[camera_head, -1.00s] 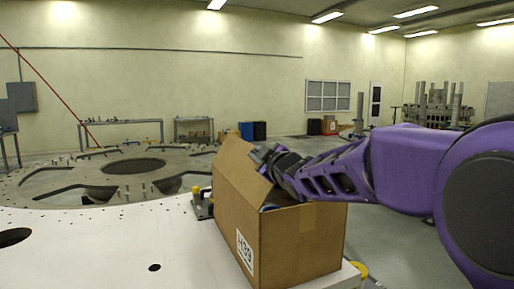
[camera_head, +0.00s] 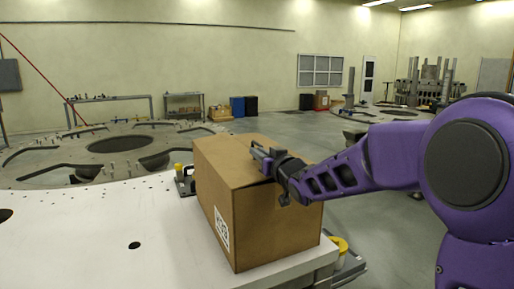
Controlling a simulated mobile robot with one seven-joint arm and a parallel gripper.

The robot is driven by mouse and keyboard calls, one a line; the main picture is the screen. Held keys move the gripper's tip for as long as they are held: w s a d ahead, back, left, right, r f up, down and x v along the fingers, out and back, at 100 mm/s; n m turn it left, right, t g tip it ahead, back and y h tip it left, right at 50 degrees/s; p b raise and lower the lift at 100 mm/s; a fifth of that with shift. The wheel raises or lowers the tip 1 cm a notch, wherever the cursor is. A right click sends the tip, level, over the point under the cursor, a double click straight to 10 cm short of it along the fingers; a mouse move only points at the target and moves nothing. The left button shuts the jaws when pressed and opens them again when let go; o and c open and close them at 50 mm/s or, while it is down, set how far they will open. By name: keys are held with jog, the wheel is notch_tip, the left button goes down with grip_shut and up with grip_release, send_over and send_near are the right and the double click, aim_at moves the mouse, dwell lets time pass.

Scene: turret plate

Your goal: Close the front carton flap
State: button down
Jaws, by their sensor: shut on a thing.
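The brown cardboard carton (camera_head: 270,222) stands on the near right part of the white plate, with a white printed label on its left face. Its flap (camera_head: 228,158) lies folded down, looking about level across the top. My gripper (camera_head: 262,158) is at the flap's right part, reaching in from the right, its fingers shut on the flap. The gripper and wrist hide the flap's edge and part of the carton's top right side. Whether other flaps are open beneath cannot be seen.
The white plate (camera_head: 100,235) is clear left of the carton, apart from holes. A large grey ring plate (camera_head: 60,160) lies beyond.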

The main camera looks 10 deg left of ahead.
jog(key=shift+w+d+f+b, duration=0.1)
jog(key=shift+f+b, duration=0.05)
jog(key=shift+f, duration=0.25)
jog(key=shift+w+d+f+b, duration=0.1)
jog(key=shift+f+b, duration=0.05)
jog(key=shift+f, duration=0.35)
jog(key=c, duration=0.9)
grip_release()
jog(key=shift+s, duration=0.1)
jog(key=p+v, duration=0.2)
jog(key=v, duration=1.5)
jog(key=shift+s+d, duration=0.1)
jog(key=shift+d, duration=0.05)
